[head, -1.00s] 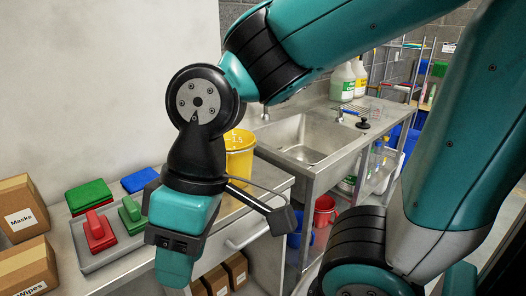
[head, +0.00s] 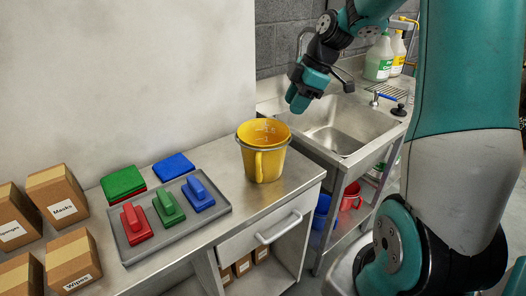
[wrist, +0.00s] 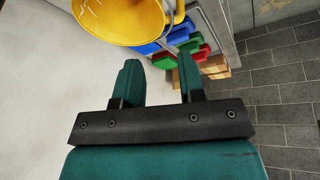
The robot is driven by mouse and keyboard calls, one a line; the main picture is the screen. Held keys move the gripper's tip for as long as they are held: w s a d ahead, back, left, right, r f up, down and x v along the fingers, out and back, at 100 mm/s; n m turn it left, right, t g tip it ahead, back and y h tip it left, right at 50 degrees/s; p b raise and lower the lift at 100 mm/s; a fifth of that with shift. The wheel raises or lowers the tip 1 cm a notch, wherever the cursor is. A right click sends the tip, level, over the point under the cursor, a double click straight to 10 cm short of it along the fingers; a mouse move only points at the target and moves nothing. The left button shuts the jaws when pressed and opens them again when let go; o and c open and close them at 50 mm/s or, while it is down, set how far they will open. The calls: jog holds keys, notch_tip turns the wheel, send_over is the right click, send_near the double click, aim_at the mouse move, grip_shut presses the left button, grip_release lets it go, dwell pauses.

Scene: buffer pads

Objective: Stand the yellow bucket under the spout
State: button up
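The yellow bucket (head: 264,163) stands upright on the steel counter, left of the sink. It has a grey band below its rim and looks empty inside. Its rim also shows at the top of the wrist view (wrist: 125,22). A grey curved spout (head: 300,40) rises behind the sink basin (head: 345,125), partly hidden by my arm. My gripper (head: 303,98) hangs above the near left part of the sink, up and right of the bucket and apart from it. In the wrist view its two teal fingers (wrist: 160,75) are spread with nothing between them.
A grey tray (head: 135,251) with red, green and blue handled pads lies left of the bucket. Green and blue pads (head: 174,166) lie behind it, cardboard boxes (head: 57,195) farther left. Bottles (head: 379,60) and a wire rack (head: 400,90) stand beyond the sink. A drawer handle (head: 278,228) sticks out below.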

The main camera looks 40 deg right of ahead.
jog(key=p, duration=0.2)
send_over(268, 149)
jog(key=s+d, duration=0.1)
jog(key=d, duration=0.1)
notch_tip(268, 149, down, 10)
jog(key=r, duration=0.1)
jog(key=shift+s+p+x, duration=0.2)
jog(key=shift+p+x, duration=0.9)
jog(key=shift+x, duration=2.3)
jog(key=shift+d, duration=0.2)
grip_shut()
